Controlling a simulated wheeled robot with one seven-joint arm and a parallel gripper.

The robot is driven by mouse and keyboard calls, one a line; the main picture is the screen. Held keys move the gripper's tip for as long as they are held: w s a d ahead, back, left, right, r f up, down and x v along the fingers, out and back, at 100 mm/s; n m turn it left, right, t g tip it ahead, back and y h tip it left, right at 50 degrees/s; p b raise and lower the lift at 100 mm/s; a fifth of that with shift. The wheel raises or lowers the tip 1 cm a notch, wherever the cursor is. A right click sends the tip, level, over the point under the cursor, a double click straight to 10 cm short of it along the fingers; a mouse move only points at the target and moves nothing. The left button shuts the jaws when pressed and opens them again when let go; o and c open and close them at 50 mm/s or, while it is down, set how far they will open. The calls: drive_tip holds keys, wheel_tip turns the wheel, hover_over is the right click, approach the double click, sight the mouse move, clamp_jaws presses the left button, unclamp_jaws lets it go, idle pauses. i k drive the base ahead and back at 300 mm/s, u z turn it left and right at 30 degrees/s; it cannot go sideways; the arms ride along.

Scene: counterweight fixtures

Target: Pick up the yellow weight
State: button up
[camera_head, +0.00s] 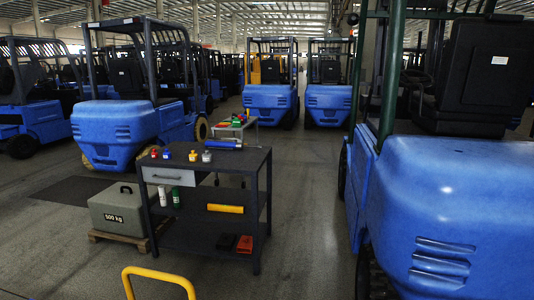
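A dark workbench (258,160) stands in the middle of the view. Several small weight-like objects stand in a row on the left part of its top. One of them looks yellow (192,156), but it is too small to make out clearly. It stands between a blue one (167,154) and a pale one (206,156). Another small one with red and yellow (154,152) is at the left end. My gripper is not in view.
A blue cylinder (224,144) lies at the back of the bench top. A yellow roll (225,208) lies on its middle shelf. A grey 500 kg block (117,210) sits left. A yellow bar (158,274) stands in front. A blue forklift (450,200) fills the right.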

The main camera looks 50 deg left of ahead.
sight(192, 157)
drive_tip(key=i, duration=0.3)
drive_tip(key=u, duration=2)
drive_tip(key=i, duration=3.45)
drive_tip(key=u, duration=1.45)
drive_tip(key=i, duration=1.9)
drive_tip(key=z, duration=0.7)
